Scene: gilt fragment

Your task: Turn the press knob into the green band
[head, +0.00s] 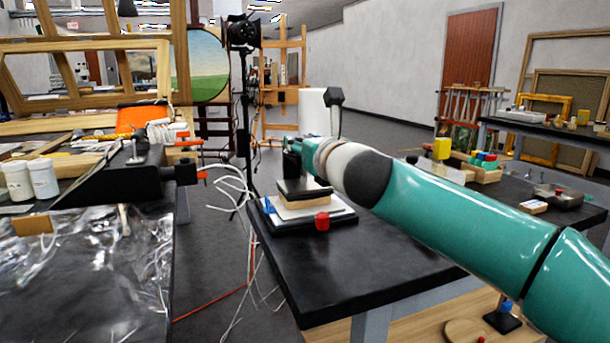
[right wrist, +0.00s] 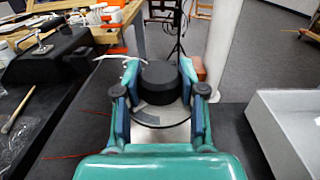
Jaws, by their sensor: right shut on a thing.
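The black press knob (right wrist: 160,84) sits between the two fingers of my right gripper (right wrist: 154,98) in the right wrist view. The gripper is shut on the knob's sides. A pale grey dial face (right wrist: 160,116) shows partly around and below the knob. I cannot make out the green band. In the head view, the press (head: 306,202) stands on the dark table, with stacked black and wooden plates on a base. My right gripper (head: 292,150) is at its top, partly hidden by my wrist. My left gripper is not in view.
The dark table (head: 345,262) has free room in front of the press. A red knob-like piece (head: 322,221) is on the press's front edge. A plastic-covered bench (head: 90,270) stands left, with white cables (head: 238,190) hanging in the gap. Wooden trays (head: 485,172) lie to the right.

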